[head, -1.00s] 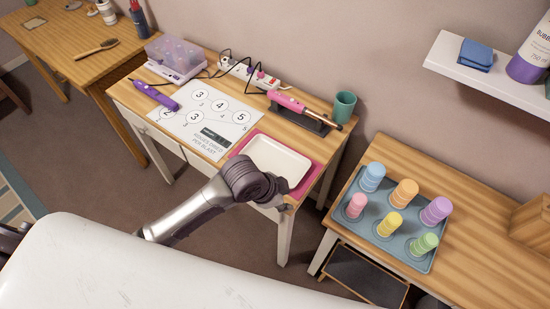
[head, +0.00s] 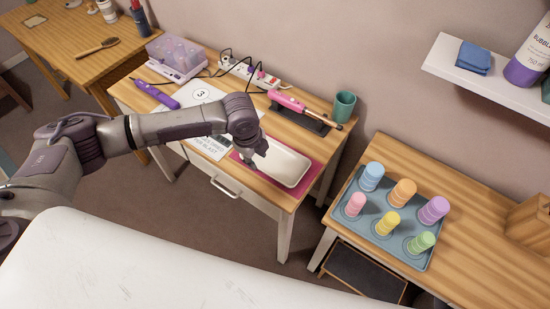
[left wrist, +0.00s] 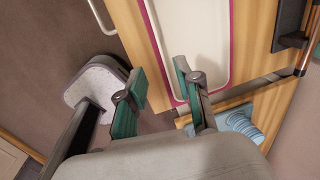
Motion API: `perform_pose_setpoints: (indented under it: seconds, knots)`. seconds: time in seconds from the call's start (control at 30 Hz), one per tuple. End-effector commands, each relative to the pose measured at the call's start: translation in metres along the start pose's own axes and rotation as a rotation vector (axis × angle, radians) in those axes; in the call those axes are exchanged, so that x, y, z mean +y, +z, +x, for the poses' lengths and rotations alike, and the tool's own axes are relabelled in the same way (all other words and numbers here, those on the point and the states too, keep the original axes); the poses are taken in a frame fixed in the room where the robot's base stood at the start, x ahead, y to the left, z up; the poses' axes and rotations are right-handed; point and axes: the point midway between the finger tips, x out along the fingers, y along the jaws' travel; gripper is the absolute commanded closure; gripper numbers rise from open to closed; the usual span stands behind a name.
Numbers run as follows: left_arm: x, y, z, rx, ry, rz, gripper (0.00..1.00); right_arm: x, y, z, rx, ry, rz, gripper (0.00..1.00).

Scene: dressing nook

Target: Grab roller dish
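A shallow cream-white rectangular dish (head: 287,163) lies empty on a pink mat (head: 313,176) at the right end of the middle table. My left gripper (head: 250,160) is low over the dish's left end, hiding that end in the head view. In the left wrist view, the gripper (left wrist: 160,80) has its teal-padded fingers apart with nothing held. The dish (left wrist: 190,35) lies beyond them; the right finger overlaps its near rim in the picture. I cannot tell whether it touches. My right gripper is not in view.
A pink styling iron (head: 287,102) on a dark rest and a green cup (head: 344,106) stand behind the dish. A purple tool (head: 155,94) lies left. A blue-grey tray (head: 388,251) with several coloured roller stacks sits on the right table.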

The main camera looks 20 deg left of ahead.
Motion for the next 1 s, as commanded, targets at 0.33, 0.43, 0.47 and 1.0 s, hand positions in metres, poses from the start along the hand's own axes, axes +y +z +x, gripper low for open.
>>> perform_pose_setpoints:
  seconds: [0.33,0.43,0.47,1.0]
  knots:
    - [-0.001,-0.001,0.036,0.000,0.000,0.000,0.66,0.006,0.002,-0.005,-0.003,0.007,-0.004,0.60]
    - [-0.001,-0.001,0.048,-0.001,0.001,-0.001,0.66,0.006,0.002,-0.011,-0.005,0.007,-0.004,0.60]
    - [-0.002,-0.002,0.052,0.001,0.000,-0.001,0.66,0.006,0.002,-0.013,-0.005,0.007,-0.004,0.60]
    - [-0.002,-0.001,0.084,0.001,-0.002,-0.001,0.76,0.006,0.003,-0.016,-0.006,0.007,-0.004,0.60]
